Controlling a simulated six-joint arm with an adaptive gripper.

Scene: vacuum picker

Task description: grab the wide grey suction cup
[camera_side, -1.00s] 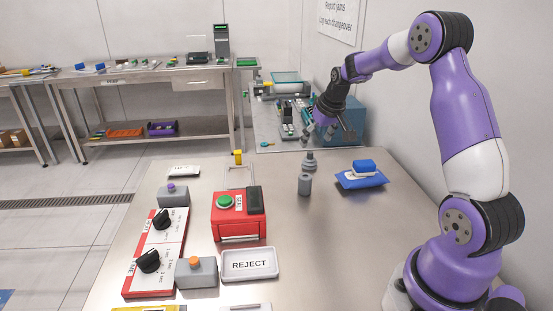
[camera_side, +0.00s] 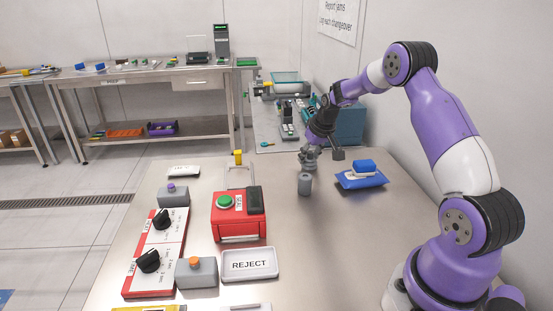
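The wide grey suction cup (camera_side: 308,166) stands on the steel table towards the back, behind a plain grey cylinder (camera_side: 304,185). My gripper (camera_side: 309,154) points down right at the top of the cup, and its fingers overlap the cup's upper part in the side view. The fingers and the cup are small and similar in grey, so I cannot tell whether they touch or how far apart the fingers are.
A red sealing box (camera_side: 238,216), a REJECT tray (camera_side: 249,264) and a control panel with black knobs (camera_side: 154,252) stand at the front left. The table's right-middle is clear.

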